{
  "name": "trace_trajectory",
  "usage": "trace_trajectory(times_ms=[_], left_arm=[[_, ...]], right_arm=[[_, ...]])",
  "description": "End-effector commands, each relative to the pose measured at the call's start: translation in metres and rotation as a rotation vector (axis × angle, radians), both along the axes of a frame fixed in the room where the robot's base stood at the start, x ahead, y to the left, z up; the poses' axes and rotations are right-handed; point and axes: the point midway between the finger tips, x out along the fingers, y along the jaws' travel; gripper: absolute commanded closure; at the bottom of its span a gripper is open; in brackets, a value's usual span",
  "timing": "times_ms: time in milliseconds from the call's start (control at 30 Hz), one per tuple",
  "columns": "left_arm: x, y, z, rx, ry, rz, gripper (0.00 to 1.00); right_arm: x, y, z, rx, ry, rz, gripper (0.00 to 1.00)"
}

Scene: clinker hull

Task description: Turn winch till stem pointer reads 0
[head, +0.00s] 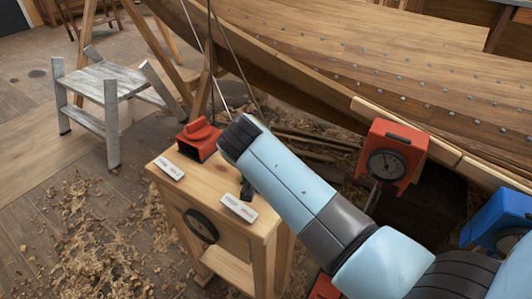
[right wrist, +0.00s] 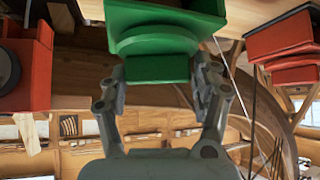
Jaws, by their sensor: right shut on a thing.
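In the head view my right arm reaches over the wooden bench and hides the gripper and nearly all of the green winch. A red winch (head: 198,138) stands on the bench's far left corner; it also shows in the right wrist view (right wrist: 284,42). A red box with a round dial (head: 390,157) is by the hull. Its dark pointer shows, but the reading is too small to tell. My left gripper is out of view.
The bench (head: 210,185) carries two label plates (head: 169,168) and a dark round wheel (head: 201,226) on its front. A blue box (head: 497,220) is at the right edge. A grey step stool (head: 103,85) stands left. The plank hull (head: 330,55) fills the back.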

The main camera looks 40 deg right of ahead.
Motion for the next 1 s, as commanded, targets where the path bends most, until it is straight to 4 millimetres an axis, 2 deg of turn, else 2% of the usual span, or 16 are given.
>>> trace_trajectory(times_ms=[500,533,633,667,1000], left_arm=[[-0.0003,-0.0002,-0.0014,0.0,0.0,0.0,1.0],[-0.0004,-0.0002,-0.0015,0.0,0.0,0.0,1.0],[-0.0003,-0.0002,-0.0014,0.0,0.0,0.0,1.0],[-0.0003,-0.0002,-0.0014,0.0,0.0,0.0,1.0],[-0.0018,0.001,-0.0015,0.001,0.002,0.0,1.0]], right_arm=[[-0.0027,-0.0026,-0.0016,-0.008,0.011,-0.019,0.67],[-0.0027,-0.0025,-0.0016,-0.008,0.011,-0.019,0.31],[-0.0025,-0.0021,-0.0016,-0.007,0.009,-0.018,0.18],[-0.0023,-0.0019,-0.0016,-0.007,0.009,-0.018,0.15],[-0.0009,-0.0007,0.0045,-0.002,0.004,-0.018,0.15]])
